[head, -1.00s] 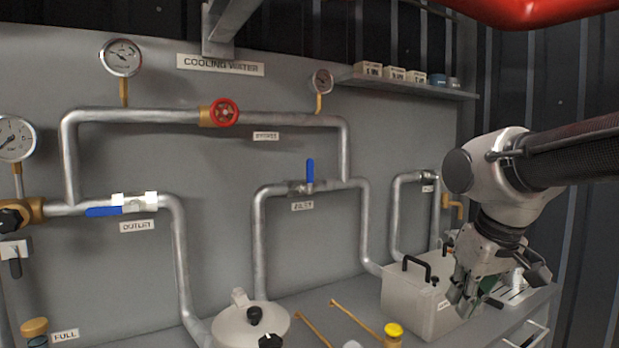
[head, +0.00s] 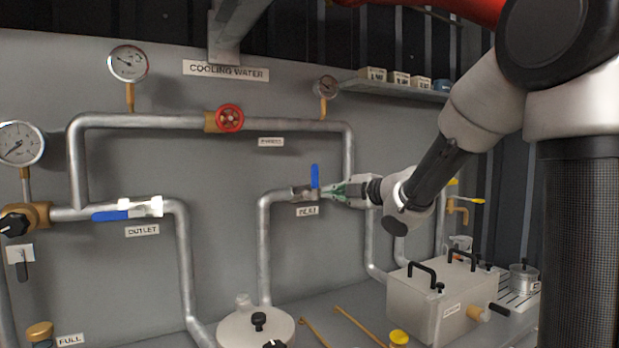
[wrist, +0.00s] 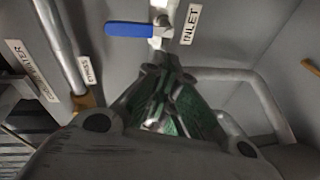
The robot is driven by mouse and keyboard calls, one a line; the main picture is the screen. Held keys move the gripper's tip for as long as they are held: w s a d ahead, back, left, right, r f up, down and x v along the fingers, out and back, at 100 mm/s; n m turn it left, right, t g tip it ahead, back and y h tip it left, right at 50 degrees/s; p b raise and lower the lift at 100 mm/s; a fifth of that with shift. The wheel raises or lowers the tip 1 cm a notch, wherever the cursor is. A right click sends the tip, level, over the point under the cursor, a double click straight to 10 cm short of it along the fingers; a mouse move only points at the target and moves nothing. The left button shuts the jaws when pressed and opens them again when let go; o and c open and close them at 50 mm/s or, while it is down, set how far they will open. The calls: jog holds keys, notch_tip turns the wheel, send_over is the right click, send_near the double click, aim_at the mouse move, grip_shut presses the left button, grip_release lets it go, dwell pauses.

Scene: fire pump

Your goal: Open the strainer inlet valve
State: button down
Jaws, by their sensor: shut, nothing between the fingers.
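The inlet valve has a blue lever handle (head: 315,176) that stands upright, across its horizontal pipe, above the INLET label (head: 307,211). In the wrist view the same blue lever (wrist: 130,30) points left from the valve body (wrist: 163,22). My gripper (head: 325,190) is beside the valve, on its right, with its fingertips close to the lever's base. In the wrist view my fingertips (wrist: 160,72) are together and empty, just short of the valve body. I cannot tell whether they touch it.
The outlet valve's blue lever (head: 110,215) lies along its pipe at left. A red bypass handwheel (head: 230,118) sits on the upper pipe. Below stand a grey strainer box (head: 425,300) and a pale round-lidded vessel (head: 240,328).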

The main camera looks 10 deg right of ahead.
aim_at(315, 182)
jog(key=a+r+n+y, duration=0.1)
jog(key=r+n, duration=0.1)
jog(key=s+a+r+n+y, duration=0.1)
jog(key=a+r+y, duration=0.1)
jog(key=shift+s+n, duration=0.15)
jog(key=shift+n, duration=0.25)
jog(key=shift+a, duration=0.1)
jog(key=w+a, duration=0.2)
jog(key=w, duration=0.7)
jog(key=shift+w, duration=0.15)
